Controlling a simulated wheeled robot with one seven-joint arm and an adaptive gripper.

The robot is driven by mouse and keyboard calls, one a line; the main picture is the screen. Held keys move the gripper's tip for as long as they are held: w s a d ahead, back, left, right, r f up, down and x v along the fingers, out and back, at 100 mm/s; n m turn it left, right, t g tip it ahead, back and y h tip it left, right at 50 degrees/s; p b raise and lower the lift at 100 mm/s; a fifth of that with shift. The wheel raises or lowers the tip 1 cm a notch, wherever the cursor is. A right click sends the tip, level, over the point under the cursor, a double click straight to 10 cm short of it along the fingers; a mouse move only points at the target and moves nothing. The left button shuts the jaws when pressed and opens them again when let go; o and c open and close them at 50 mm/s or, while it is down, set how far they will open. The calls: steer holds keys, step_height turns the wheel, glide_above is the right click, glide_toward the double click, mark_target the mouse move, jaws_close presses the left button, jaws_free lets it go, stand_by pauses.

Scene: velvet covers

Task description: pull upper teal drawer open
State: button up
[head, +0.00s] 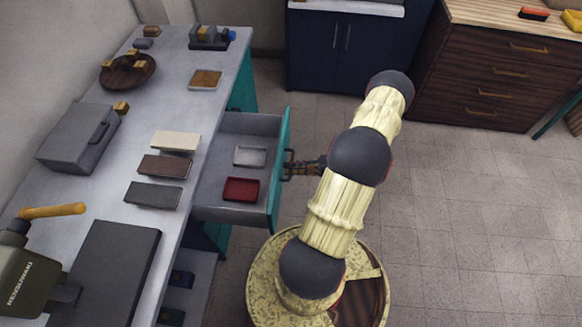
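The upper teal drawer (280,175) stands well out from under the grey worktop, its grey inside in view. A light grey tray (250,156) and a red tray (241,189) lie in it. My gripper (293,168) is at the outer face of the teal front, at the dark handle (288,163). The fingers are small and partly merge with the handle, so I cannot tell whether they are closed on it. My arm reaches to it from the right.
The worktop (205,75) holds a grey case (80,138), several flat blocks, a wooden plate (126,72) and a green power tool (28,280). A dark blue cabinet (345,45) and a brown drawer unit (490,75) stand at the back. The tiled floor (470,210) at right is clear.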

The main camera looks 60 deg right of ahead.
steer(key=v, duration=1.2)
stand_by(0.3)
